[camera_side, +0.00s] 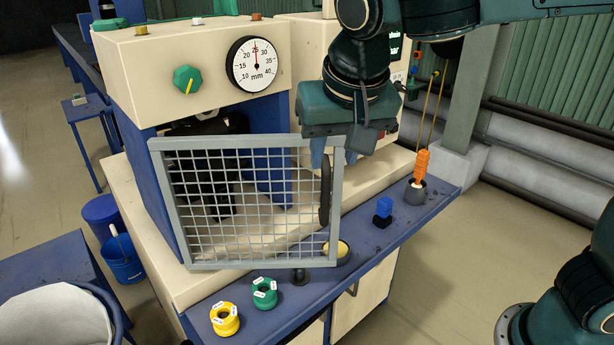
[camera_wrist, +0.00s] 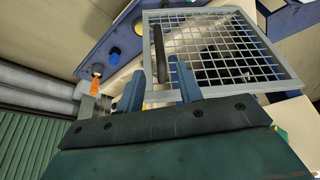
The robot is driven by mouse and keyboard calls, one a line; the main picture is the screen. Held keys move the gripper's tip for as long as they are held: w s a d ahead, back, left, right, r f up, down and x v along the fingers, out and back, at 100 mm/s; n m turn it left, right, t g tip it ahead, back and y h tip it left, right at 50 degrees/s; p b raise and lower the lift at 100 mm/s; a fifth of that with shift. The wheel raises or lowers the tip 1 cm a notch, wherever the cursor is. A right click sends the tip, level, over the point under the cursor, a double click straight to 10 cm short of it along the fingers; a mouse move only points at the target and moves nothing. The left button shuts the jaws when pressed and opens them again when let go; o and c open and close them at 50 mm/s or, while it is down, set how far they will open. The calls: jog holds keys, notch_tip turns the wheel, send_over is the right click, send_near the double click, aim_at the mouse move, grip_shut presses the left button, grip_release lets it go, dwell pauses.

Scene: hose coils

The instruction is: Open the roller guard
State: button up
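The roller guard (camera_side: 250,205) is a grey-framed wire mesh panel at the front of the cream machine. Its left edge is by a blue post. Its right edge appears to stand out at an angle from the machine front. A dark upright handle (camera_side: 325,188) is on its right side. In the wrist view, the guard (camera_wrist: 215,62) and handle (camera_wrist: 158,52) lie ahead of my gripper (camera_wrist: 154,72). My gripper (camera_side: 335,158) is open and empty near the guard's upper right corner. The handle shows between the blue fingers; contact cannot be told.
The dial (camera_side: 252,64) and green knob (camera_side: 187,79) are above.

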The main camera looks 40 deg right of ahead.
aim_at(328, 182)
jog(key=x, duration=0.9)
jog(key=shift+d+f, duration=0.1)
jog(key=shift+f, duration=0.2)
grip_shut()
